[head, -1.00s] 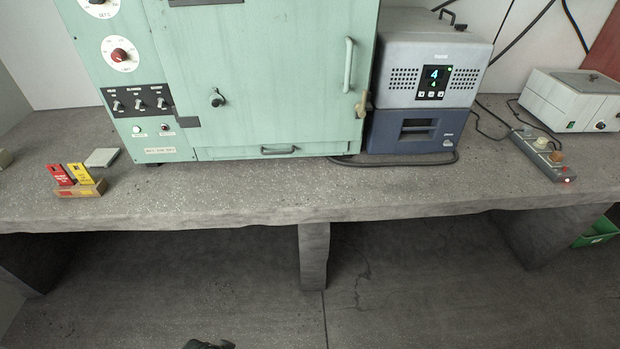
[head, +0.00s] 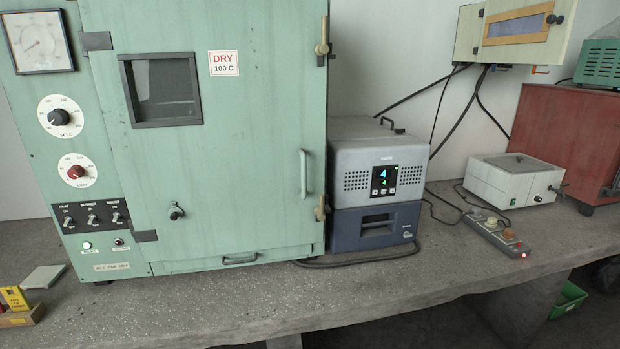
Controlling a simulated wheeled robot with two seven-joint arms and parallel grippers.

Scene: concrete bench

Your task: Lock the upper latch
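The green oven (head: 235,130) stands on the bench with its door closed, as far as I can tell. The upper latch (head: 322,48), a small brass-coloured piece, sits at the right edge of the door near the top of the view. It looks about upright; I cannot tell whether it is engaged. A similar lower latch (head: 321,209) sits lower on the same edge. The vertical door handle (head: 304,174) is just left of the lower latch. Neither of my grippers is in view.
A grey-blue device (head: 375,180) stands close to the oven's right side. A power strip (head: 497,235), a white box (head: 512,180) and a red cabinet (head: 565,140) are farther right. A wall box (head: 517,32) hangs above. The bench front (head: 240,310) is mostly clear.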

